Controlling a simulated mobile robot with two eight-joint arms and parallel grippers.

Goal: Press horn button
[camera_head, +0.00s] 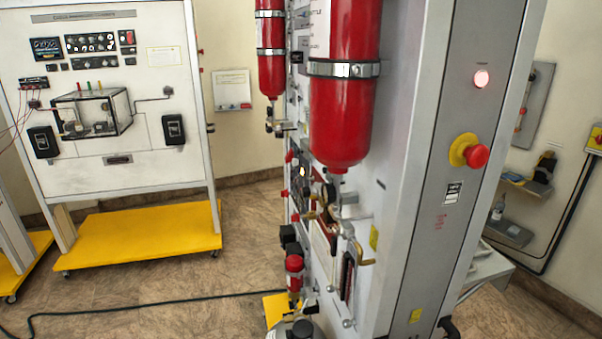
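The oxygen trainer (412,190) is a tall grey cabinet seen at a steep angle, with its front panel facing left. I cannot tell which control is the horn button; no label is readable. A small lit button or lamp (303,171) shows on the front panel, partly crowded by fittings. On the narrow side panel there are a lit pinkish round lamp (481,78) and a red mushroom button on a yellow base (476,155). Neither of my grippers can be made out in this view.
Two red cylinders (343,90) and pipe fittings stick out from the trainer's front. A white panel stand with a yellow base (145,232) stands at the left. A black cable (150,306) crosses the floor. Floor between the stand and trainer is mostly clear.

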